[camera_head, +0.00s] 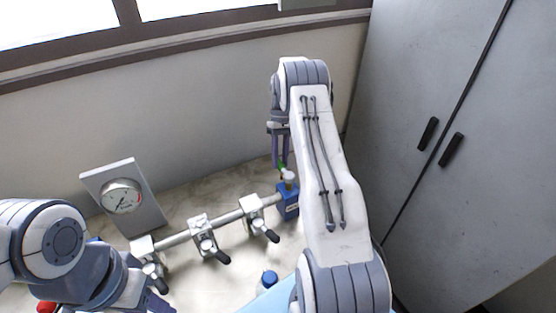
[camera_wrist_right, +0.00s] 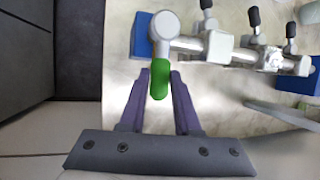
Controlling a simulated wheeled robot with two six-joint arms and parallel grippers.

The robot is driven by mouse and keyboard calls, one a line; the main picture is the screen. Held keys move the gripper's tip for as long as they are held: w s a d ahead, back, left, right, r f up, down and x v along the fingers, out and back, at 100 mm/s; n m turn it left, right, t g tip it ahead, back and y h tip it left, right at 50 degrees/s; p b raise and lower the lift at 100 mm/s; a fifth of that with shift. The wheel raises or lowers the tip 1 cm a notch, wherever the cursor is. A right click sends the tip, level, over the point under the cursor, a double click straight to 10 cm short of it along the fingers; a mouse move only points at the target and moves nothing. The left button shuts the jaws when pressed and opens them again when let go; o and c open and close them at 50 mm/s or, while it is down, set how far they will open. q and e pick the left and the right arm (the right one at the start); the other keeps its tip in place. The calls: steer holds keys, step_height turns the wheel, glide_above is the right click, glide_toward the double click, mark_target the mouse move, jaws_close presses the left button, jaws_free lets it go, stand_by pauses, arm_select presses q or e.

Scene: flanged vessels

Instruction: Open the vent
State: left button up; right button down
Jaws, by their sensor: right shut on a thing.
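The vent's green handle (camera_head: 283,168) sits on a round metal fitting (camera_head: 289,177) above a blue block (camera_head: 288,205) at the right end of a metal pipe manifold (camera_head: 228,217). In the right wrist view, the green handle (camera_wrist_right: 159,82) points from the fitting toward my gripper. My right gripper (camera_wrist_right: 160,74) is shut on the green handle, with a purple finger on each side. In the head view my right gripper (camera_head: 280,160) is partly hidden by its arm. My left gripper (camera_head: 158,302) is low at the left, mostly hidden, and its opening is unclear.
Several valves with black handles, such as the middle one (camera_head: 205,237), line the pipe. A pressure gauge (camera_head: 122,195) stands behind on the left. A blue-capped object (camera_head: 270,278) is near the front. A grey cabinet (camera_head: 450,150) stands right. The wall is close behind.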

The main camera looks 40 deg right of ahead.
steer(key=shift+w+d+r, duration=0.1)
steer(key=shift+d+r, duration=0.05)
steer(key=shift+r, duration=0.05)
stand_by(0.3)
steer(key=c, duration=0.8)
jaws_free()
steer(key=shift+o, duration=0.9)
steer(key=shift+f, duration=0.1)
steer(key=shift+w+d+r+b, duration=0.1)
steer(key=shift+w+r+b, duration=0.05)
steer(key=shift+r+b, duration=0.2)
steer(key=v, duration=0.9)
steer(key=shift+r, duration=0.3)
steer(key=shift+d, duration=0.1)
